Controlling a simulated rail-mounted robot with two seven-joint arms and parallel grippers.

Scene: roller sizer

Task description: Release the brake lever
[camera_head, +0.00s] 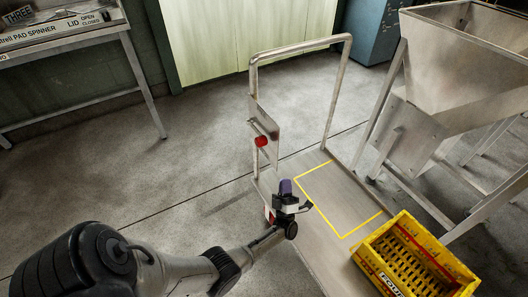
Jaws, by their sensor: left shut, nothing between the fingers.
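A metal platform cart (315,212) with an upright tubular handle (299,47) stands in the middle of the camera_head view. A metal plate is fixed to the left post of the handle, and a red knob (261,141) sticks out at its lower edge; this looks like the brake lever. My left gripper (286,187) is shut and empty, below and to the right of the knob and apart from it. A red and white part (269,215) shows low on the cart, partly hidden by the gripper. My right gripper is out of view.
A yellow crate (372,247) sits on the cart's near end, beside a yellow marked outline on the deck. A metal hopper (455,62) on legs stands close on the right. A metal table (60,54) is at the back left. The floor left of the cart is clear.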

